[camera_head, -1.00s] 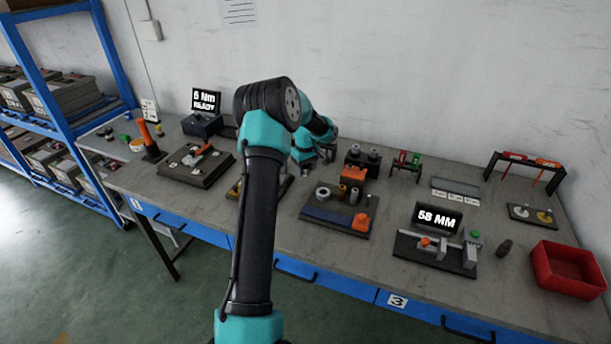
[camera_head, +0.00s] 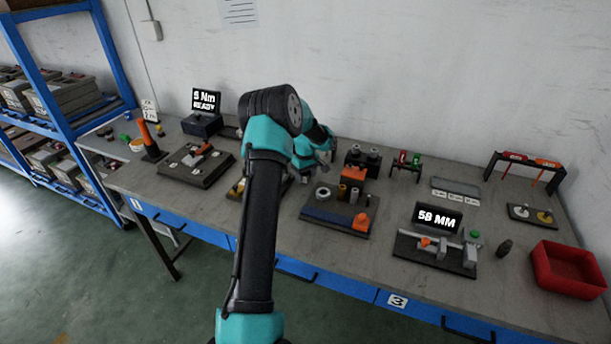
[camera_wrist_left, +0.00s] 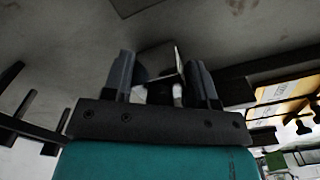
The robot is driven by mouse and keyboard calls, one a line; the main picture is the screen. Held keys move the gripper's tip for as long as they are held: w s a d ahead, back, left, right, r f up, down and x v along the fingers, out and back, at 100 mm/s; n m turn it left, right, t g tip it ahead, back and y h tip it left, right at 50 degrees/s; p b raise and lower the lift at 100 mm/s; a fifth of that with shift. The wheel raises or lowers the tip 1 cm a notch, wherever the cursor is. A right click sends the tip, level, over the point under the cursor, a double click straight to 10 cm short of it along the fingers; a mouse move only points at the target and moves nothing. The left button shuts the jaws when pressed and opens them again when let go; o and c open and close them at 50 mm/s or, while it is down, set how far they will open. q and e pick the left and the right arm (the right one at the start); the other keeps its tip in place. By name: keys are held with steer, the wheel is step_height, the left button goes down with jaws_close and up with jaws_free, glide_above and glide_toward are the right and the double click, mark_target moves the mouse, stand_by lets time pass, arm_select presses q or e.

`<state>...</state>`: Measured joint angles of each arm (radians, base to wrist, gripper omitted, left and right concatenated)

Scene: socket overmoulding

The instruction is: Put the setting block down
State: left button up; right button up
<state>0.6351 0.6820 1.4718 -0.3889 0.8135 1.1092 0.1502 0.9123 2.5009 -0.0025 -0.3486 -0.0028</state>
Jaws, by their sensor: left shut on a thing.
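My left gripper (camera_head: 305,172) is over the middle of the bench, just left of a dark tray with cylindrical parts. In the left wrist view its two fingers (camera_wrist_left: 163,82) are closed around a small grey block with a pale plate-like face, which I take to be the setting block (camera_wrist_left: 158,60). In the head view the block cannot be made out behind my arm and wrist. Whether it touches the bench is unclear. My right gripper is not in view.
The dark tray (camera_head: 322,216) holds rings and orange parts. A gauge with a "58 MM" display (camera_head: 437,217) and a red bin (camera_head: 566,270) stand to the right. A tool board (camera_head: 190,173) and a "5 Nm READY" display (camera_head: 206,100) stand to the left.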

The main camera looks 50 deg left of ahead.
arm_select(q)
steer(key=shift+f, duration=0.1)
steer(key=o, duration=1.1)
step_height(320, 180, up, 12)
steer(key=shift+r, duration=0.15)
steer(key=shift+c, duration=0.3)
